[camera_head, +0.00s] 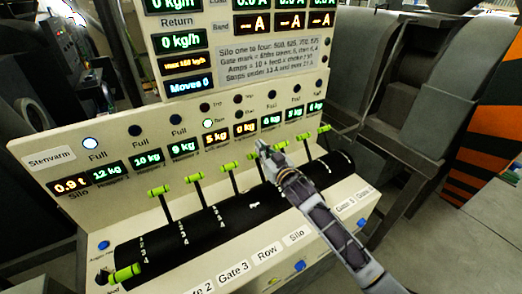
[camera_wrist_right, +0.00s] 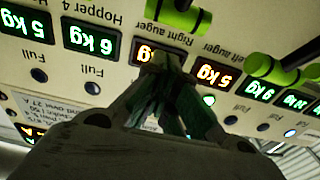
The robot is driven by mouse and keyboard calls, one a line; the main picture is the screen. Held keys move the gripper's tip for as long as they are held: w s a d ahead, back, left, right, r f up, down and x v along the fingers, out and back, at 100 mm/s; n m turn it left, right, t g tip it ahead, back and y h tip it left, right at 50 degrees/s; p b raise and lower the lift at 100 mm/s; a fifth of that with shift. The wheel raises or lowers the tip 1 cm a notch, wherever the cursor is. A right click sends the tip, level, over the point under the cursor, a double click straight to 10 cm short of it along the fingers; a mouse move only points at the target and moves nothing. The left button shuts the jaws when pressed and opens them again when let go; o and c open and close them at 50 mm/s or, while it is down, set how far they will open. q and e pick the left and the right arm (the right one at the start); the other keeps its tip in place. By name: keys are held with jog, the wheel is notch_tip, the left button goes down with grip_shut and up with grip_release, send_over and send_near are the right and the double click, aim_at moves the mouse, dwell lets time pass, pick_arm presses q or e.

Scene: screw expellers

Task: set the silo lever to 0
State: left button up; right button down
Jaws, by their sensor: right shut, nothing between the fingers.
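A white panel carries a black drum (camera_head: 180,235) with a row of levers with green handles, each in a slot with numbered marks. A label reading Silo (camera_head: 296,236) is on the front ledge, between Row and another label. The lever handle (camera_head: 281,145) just right of my gripper stands up; I cannot tell for sure which lever belongs to the Silo label. My right gripper (camera_head: 263,149) is shut and empty, above the drum's middle. In the right wrist view its fingertips (camera_wrist_right: 165,62) lie before the displays, near a green handle (camera_wrist_right: 180,16), contact unclear. My left gripper is not in view.
Lit displays (camera_head: 183,147) and round lamps fill the panel behind the levers. An upper panel with a text plate (camera_head: 268,62) rises above. More handles stand on both sides, one (camera_head: 125,272) leaning low at front left. Dark machines surround the panel.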

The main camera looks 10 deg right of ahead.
pick_arm(q)
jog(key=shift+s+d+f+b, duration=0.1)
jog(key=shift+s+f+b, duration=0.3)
jog(key=shift+b, duration=0.15)
pick_arm(e)
jog(key=s+d+r, duration=0.3)
jog(key=s+d, duration=0.1)
jog(key=s, duration=0.5)
jog(key=shift+s, duration=0.4)
